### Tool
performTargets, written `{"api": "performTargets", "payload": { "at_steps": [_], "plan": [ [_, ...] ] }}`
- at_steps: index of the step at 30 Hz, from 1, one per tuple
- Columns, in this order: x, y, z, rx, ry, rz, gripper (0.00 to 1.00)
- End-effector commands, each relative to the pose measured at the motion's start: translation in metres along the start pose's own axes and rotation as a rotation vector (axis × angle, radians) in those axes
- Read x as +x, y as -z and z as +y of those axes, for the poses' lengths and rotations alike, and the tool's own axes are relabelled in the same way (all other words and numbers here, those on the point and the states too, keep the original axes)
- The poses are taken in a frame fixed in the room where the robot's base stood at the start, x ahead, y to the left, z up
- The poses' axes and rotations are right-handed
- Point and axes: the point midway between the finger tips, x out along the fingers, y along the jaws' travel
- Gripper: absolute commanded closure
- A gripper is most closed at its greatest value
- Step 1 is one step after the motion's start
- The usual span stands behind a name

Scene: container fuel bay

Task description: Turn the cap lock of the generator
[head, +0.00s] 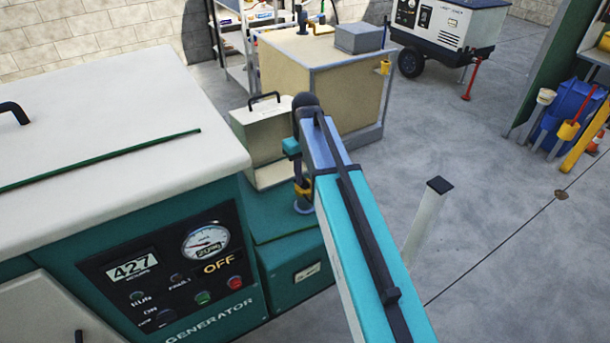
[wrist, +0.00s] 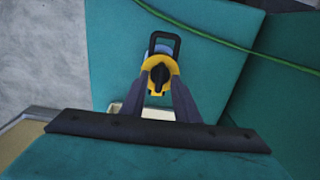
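The generator (head: 45,290) is a teal cabinet with a pale lid at the left of the head view. Its cap lock (head: 302,190) is yellow and sits on a short grey-blue neck on the teal ledge at its right. In the wrist view the cap lock (wrist: 160,61) is a yellow ring with a dark knob in its centre and a dark loop behind it. My gripper (wrist: 159,86) is right over it, its two dark fingers apart on either side of the knob. I cannot tell whether they touch it. In the head view my arm partly hides the gripper.
The control panel (head: 170,275) reads 427 hours and OFF. A beige case (head: 262,148) with a black handle stands just behind the cap. A beige tank (head: 322,85) and a wheeled white unit (head: 450,28) stand farther back. The floor (head: 480,220) to the right is mostly clear.

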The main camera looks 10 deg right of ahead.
Motion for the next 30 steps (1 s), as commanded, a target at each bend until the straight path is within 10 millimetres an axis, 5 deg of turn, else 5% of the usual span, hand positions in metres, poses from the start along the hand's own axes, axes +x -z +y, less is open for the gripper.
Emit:
{"api": "performTargets", "payload": {
  "at_steps": [30],
  "plan": [
    [-0.108, -0.001, 0.000, 0.000, 0.000, 0.000, 0.72]
  ]
}}
